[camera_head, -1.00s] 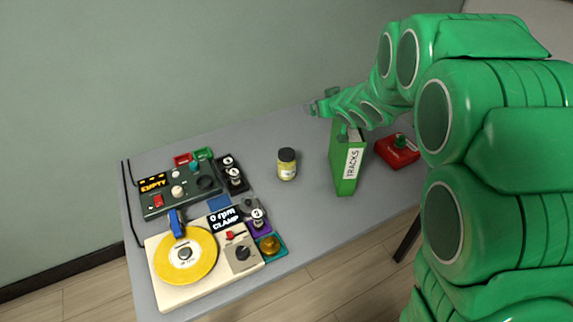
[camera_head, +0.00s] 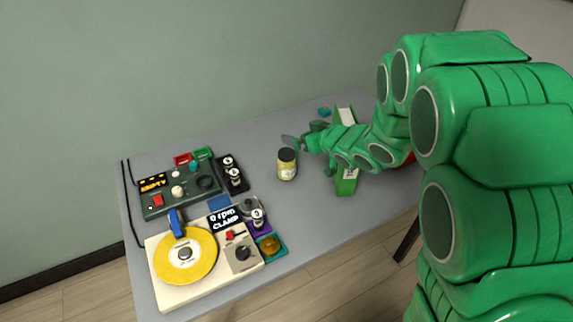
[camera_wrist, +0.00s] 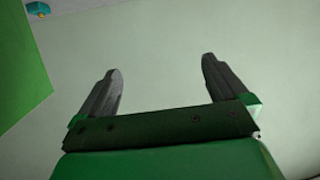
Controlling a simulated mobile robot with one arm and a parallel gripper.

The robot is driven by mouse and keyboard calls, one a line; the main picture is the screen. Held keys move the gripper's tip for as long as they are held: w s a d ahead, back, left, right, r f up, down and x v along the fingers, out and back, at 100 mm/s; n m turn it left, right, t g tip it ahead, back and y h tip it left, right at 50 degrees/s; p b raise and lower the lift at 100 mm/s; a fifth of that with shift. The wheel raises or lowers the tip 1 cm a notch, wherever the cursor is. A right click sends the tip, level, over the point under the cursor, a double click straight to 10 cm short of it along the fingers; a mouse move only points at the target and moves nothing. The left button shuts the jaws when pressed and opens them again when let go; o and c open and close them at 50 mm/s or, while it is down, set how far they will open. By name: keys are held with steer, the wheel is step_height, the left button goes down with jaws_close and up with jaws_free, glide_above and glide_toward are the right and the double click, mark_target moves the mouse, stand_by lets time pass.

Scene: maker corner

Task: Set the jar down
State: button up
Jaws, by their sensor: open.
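The jar (camera_head: 287,165) stands upright on the grey table, right of the dark control box, with a dark lid and a pale yellow body. My gripper (camera_head: 291,141) is just behind and beside the jar's lid in the head view; I cannot tell whether it touches the jar. In the wrist view my gripper (camera_wrist: 161,85) has its two grey fingers wide apart with nothing between them. The jar is not visible in the wrist view.
The green TRACKS box (camera_head: 347,184) stands right of the jar, partly hidden by my arm. A turntable with a yellow disc (camera_head: 199,247) and a control box (camera_head: 159,202) are at the left. Table (camera_head: 300,215) in front of the jar is clear.

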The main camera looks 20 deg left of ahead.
mark_target(292, 165)
step_height(292, 165, down, 15)
steer(key=shift+r, duration=0.1)
steer(key=shift+x, duration=3.15)
steer(key=shift+w+a, duration=0.35)
steer(key=shift+a, duration=0.4)
steer(key=c, duration=1.4)
